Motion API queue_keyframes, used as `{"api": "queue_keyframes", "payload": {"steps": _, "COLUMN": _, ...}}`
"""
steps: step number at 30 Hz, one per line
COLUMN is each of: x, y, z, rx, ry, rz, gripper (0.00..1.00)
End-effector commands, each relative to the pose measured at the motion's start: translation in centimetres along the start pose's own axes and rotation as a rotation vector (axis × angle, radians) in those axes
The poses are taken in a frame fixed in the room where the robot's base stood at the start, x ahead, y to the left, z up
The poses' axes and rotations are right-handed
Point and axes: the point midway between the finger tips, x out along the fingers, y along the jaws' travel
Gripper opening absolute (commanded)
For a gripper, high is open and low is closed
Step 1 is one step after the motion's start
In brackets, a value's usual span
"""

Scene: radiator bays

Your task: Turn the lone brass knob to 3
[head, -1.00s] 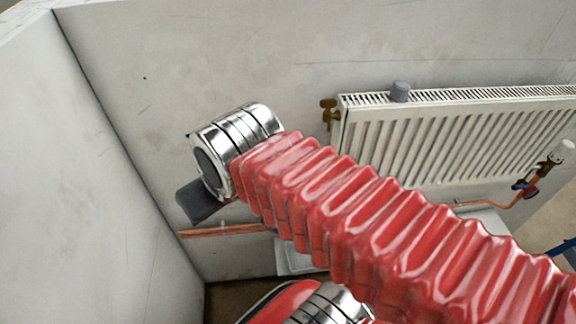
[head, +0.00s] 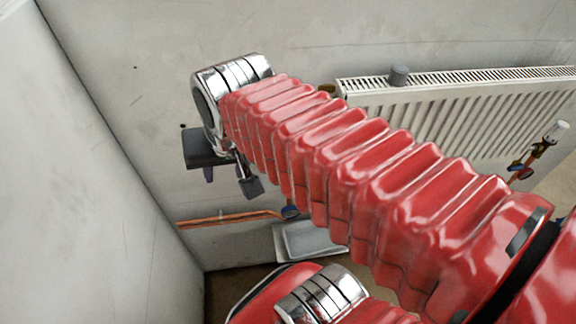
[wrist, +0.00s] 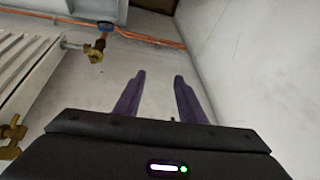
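In the wrist view, a brass fitting (wrist: 95,51) sits at the radiator's end by the copper pipe, with a blue ring (wrist: 108,27) beside it. A second brass piece (wrist: 13,134) shows at the lower left edge, partly cut off. In the head view, a sliver of brass (head: 326,88) shows at the radiator's upper left corner; my arm hides the rest. No number marks are readable. My gripper (wrist: 159,75) is open and empty; its two purple fingers stand apart, with bare wall beyond. In the head view, my gripper (head: 208,174) hangs left of the radiator, mostly hidden.
The white radiator (head: 440,115) hangs on the back wall, with a grey cylinder (head: 398,75) on top. A white-capped valve (head: 555,132) is at its right end. A copper pipe (head: 225,219) runs low; a grey tray (head: 312,241) lies below. A side wall (head: 80,190) stands close left.

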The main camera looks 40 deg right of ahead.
Motion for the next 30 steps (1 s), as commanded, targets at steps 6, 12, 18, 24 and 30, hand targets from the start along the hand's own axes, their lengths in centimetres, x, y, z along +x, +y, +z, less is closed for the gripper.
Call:
{"api": "queue_keyframes", "payload": {"steps": 6, "x": 0.8, "y": 2.2, "z": -2.4, "rx": 0.434, "ry": -0.047, "rz": 0.071, "gripper": 0.36}}
{"api": "queue_keyframes", "payload": {"steps": 12, "x": 1.6, "y": 4.5, "z": -4.4, "rx": 0.831, "ry": -0.071, "rz": 0.144, "gripper": 0.36}}
{"api": "queue_keyframes", "payload": {"steps": 18, "x": 2.4, "y": 7.2, "z": -6.2, "rx": 1.228, "ry": -0.078, "rz": 0.226, "gripper": 0.36}}
{"api": "queue_keyframes", "payload": {"steps": 24, "x": 3.4, "y": 10.1, "z": -7.7, "rx": 1.625, "ry": -0.066, "rz": 0.317, "gripper": 0.36}}
{"api": "queue_keyframes", "payload": {"steps": 30, "x": 4.3, "y": 13.3, "z": -9.0, "rx": 2.016, "ry": -0.035, "rz": 0.418, "gripper": 0.36}}
